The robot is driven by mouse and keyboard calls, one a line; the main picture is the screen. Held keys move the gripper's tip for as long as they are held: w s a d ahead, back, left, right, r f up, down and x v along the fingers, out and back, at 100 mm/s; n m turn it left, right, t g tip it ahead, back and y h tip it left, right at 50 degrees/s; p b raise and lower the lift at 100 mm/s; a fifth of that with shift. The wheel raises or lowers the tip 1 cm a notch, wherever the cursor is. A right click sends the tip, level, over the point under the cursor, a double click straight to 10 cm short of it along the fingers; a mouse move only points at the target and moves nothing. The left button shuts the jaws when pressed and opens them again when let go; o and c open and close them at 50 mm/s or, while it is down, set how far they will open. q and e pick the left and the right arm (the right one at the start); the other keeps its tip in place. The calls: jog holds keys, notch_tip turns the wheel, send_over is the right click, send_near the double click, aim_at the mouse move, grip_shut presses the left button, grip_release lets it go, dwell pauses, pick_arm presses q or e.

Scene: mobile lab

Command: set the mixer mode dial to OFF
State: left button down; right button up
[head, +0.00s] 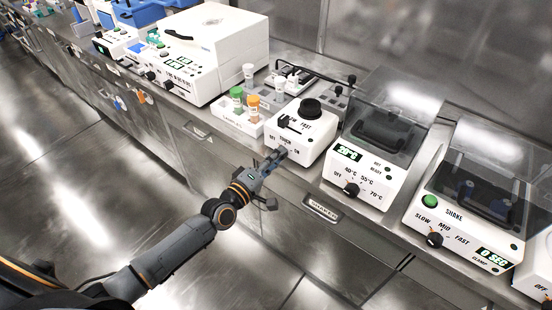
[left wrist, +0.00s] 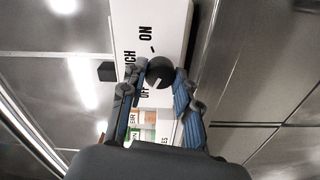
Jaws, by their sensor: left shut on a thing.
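The mixer (head: 302,130) is a white box with a black round top, standing on the bench in the middle of the head view. Its front carries the labels OFF, TOUCH and ON. The mode dial (left wrist: 159,71) is a round black knob in the left wrist view; its pale mark points to the lower left, towards OFF. My left gripper (head: 275,157) reaches the mixer's front from below and hides the dial in the head view. In the left wrist view the fingers of my left gripper (left wrist: 160,80) are closed on the dial's two sides. My right gripper is not in view.
A sample rack (head: 236,119) with green- and orange-capped tubes stands left of the mixer. A heater with a temperature display (head: 347,152) stands close on the right, a shaker (head: 470,215) beyond it. A drawer handle (head: 322,208) is below the bench edge.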

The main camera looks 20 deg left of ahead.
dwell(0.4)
pick_arm(q)
jog(key=c, duration=1)
grip_release()
